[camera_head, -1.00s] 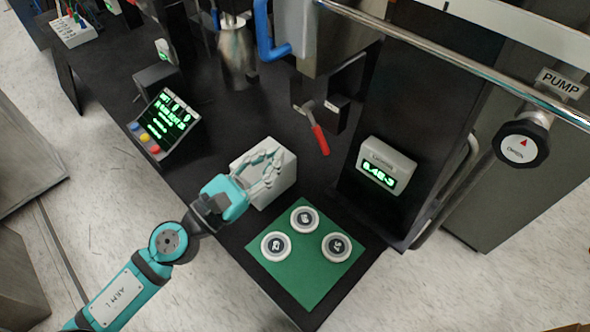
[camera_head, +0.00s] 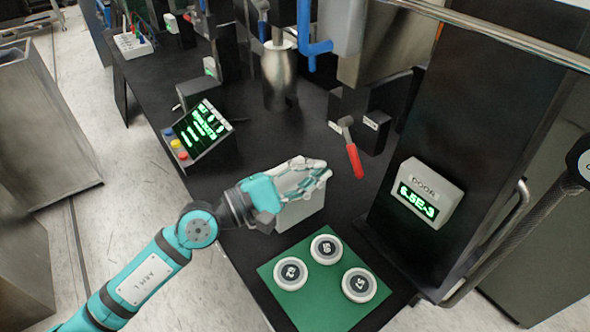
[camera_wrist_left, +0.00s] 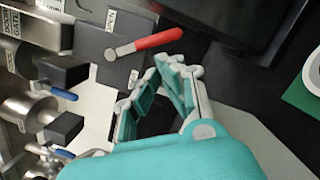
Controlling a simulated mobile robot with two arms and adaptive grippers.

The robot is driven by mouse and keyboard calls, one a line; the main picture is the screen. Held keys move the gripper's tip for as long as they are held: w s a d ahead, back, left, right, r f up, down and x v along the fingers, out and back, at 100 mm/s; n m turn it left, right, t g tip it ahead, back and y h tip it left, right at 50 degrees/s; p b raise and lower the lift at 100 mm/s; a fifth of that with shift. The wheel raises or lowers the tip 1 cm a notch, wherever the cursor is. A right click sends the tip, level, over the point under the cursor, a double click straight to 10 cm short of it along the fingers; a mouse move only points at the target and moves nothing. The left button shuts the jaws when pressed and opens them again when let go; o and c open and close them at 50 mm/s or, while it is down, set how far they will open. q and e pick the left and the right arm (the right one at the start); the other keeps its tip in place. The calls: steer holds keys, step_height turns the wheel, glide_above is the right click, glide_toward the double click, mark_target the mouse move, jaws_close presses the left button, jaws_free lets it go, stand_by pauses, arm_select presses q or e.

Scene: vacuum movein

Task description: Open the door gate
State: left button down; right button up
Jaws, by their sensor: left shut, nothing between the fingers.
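A label reading "DOOR GATE" (camera_wrist_left: 10,40) shows on metal hardware at the left edge of the left wrist view. Black blocks and blue levers (camera_wrist_left: 62,93) sit near it. Which lever belongs to the gate, and its position, I cannot tell. A red-handled lever (camera_head: 354,158) sticks out from a black block in the head view; it also shows in the left wrist view (camera_wrist_left: 150,42). My left gripper (camera_head: 318,172) is shut and empty, above a white block and in front of the red lever, apart from it. My right gripper is out of view.
A pale box marked "DOOR" (camera_head: 430,192) reads 6.5E-3 on a tall black panel. A green mat (camera_head: 310,308) holds three round pieces. A small green-lettered display (camera_head: 200,128) stands at left. A metal rail (camera_head: 490,32) crosses at upper right.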

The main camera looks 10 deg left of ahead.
mark_target(353, 148)
arm_select(q)
steer(key=x, duration=0.3)
steer(key=shift+w+d+p, duration=0.2)
steer(key=shift+d+p, duration=0.1)
steer(key=shift+p, duration=0.1)
steer(key=shift+s+d+r+n, duration=0.1)
steer(key=shift+s+d+n, duration=0.1)
steer(key=shift+n, duration=0.2)
steer(key=shift+p, duration=0.3)
steer(key=shift+s+d+r+n+t+p, duration=0.25)
steer(key=shift+n+p, duration=0.2)
steer(key=shift+n, duration=0.25)
